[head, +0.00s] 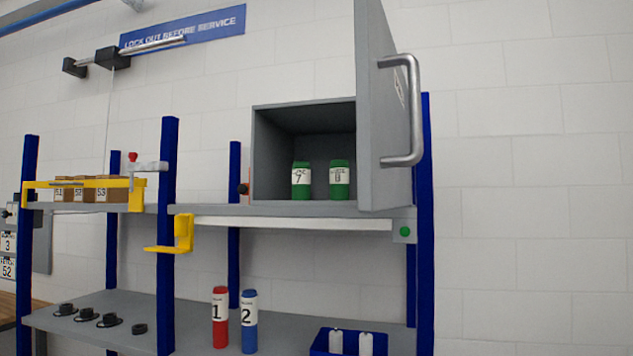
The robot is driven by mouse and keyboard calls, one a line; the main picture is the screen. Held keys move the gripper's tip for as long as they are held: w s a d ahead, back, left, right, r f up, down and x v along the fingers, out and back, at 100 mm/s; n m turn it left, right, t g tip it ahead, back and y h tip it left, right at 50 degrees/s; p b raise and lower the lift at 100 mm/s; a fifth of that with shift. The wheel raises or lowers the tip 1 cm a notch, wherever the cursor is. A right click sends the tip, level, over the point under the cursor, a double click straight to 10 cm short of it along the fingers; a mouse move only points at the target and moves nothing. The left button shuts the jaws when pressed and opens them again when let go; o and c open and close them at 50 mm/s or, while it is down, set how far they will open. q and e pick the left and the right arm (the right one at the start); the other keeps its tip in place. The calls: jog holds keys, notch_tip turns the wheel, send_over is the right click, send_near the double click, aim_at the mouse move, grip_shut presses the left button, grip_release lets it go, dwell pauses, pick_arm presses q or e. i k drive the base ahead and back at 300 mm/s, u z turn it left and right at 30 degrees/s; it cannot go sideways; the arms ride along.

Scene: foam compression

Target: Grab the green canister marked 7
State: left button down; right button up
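The green canister marked 7 (301,180) stands upright inside an open grey cabinet (280,115) on the upper shelf. It has a white label with a dark 7. A second green canister (339,180) stands close to its right; its label looks like an 8. The cabinet door (383,110) is swung open on the right side, with a grey bar handle (408,110) facing right. Neither of my grippers shows in the head view.
The upper shelf (270,210) carries the cabinet. Below stand a red canister marked 1 (220,317) and a blue one marked 2 (249,321), beside a blue crate (318,343) with white items. A yellow bracket (182,235) sticks out at the blue post (167,150). Brown boxes (90,190) stand left.

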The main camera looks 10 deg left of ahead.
aim_at(301, 171)
jog(key=k, duration=0.65)
jog(key=z, duration=0.55)
jog(key=i, duration=1.9)
jog(key=u, duration=0.5)
